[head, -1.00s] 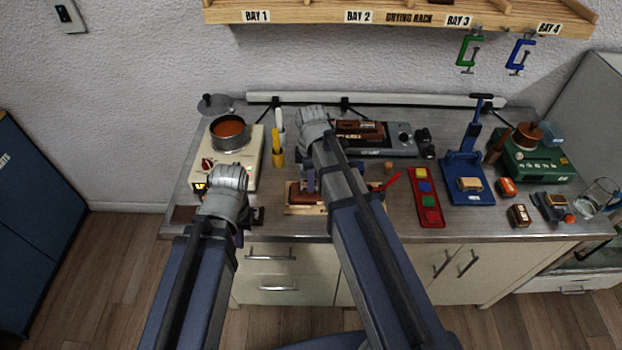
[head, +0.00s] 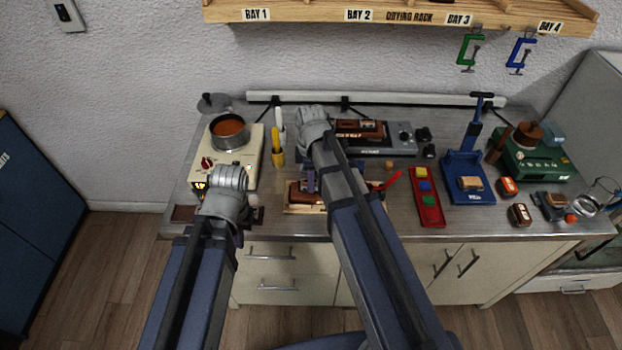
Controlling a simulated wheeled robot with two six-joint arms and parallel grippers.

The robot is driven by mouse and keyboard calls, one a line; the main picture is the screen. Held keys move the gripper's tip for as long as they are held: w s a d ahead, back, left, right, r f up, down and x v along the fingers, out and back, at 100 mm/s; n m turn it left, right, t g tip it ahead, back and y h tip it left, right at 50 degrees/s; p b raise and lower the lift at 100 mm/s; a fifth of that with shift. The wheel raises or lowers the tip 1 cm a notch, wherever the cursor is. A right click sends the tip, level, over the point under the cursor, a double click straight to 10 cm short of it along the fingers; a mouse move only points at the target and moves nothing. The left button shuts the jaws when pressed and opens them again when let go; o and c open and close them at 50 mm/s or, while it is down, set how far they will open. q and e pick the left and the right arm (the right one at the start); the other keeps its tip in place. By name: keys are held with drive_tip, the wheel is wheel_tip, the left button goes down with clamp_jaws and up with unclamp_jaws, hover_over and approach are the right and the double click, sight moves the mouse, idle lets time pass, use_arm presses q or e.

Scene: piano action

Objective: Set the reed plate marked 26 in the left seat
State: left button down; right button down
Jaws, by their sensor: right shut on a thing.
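A pale wooden block (head: 291,209) with a dark red-brown top stands near the counter's front, partly behind my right arm. My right gripper (head: 310,184) points down at this block. It is shut on a small piece, taken as the reed plate, which its fingers mostly hide. No number can be read on it, and I cannot tell whether it touches the block. The left seat cannot be made out. My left gripper (head: 240,236) is by the counter's front left, mostly hidden under its own wrist, so its jaws do not show.
A hot plate (head: 246,172) with a pot (head: 230,132) stands at the left. A red tray (head: 427,212) with coloured buttons, a blue press (head: 467,191) and a green machine (head: 540,160) stand at the right.

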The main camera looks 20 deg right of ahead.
drive_tip(key=shift+f, duration=0.3)
drive_tip(key=shift+c, duration=1.9)
unclamp_jaws()
drive_tip(key=shift+r, duration=0.15)
wheel_tip(320, 180, up, 8)
drive_tip(key=p, duration=0.7)
drive_tip(key=shift+f, duration=0.2)
